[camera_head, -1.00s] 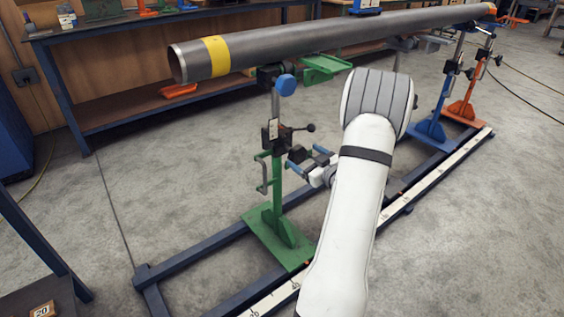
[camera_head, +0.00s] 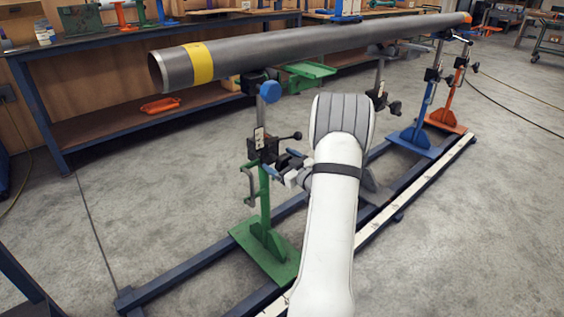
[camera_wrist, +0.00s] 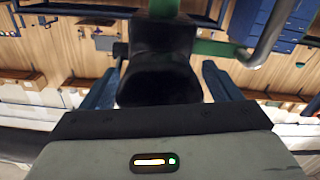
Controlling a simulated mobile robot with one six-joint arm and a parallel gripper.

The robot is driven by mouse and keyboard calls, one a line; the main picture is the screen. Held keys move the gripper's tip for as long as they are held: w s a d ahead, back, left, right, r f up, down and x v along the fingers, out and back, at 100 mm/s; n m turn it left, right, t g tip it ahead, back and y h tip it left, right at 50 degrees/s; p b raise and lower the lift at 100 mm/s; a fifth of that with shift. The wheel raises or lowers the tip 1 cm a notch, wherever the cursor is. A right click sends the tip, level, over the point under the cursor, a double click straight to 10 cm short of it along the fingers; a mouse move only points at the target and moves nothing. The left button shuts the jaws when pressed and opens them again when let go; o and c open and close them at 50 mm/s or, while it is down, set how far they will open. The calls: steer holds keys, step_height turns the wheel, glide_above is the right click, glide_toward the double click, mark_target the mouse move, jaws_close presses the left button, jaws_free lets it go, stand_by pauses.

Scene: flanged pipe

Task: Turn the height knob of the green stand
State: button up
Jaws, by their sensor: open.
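The green stand (camera_head: 264,205) stands upright on the floor rails under the near end of the grey pipe (camera_head: 300,48). A dark clamp block sits on its post, with a black ball-ended lever pointing right. In the wrist view a black knob (camera_wrist: 160,78) fills the space between the two blue fingers of my gripper (camera_wrist: 163,72). The fingers are open, one on each side of the knob, with a gap visible on both sides. In the head view my gripper (camera_head: 288,166) is right beside the clamp block, partly hidden by my wrist and arm.
A blue round knob (camera_head: 270,91) is near the top of the green stand. A blue stand (camera_head: 417,138) and an orange stand (camera_head: 447,117) hold the pipe further along. A workbench (camera_head: 110,125) is behind. Open floor lies to the left.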

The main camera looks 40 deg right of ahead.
steer(key=shift+c, duration=0.2)
steer(key=c, duration=0.9)
steer(key=shift+d+r, duration=0.1)
steer(key=shift+d, duration=0.1)
steer(key=shift+c, duration=0.2)
steer(key=shift+a, duration=0.15)
steer(key=shift+p, duration=0.35)
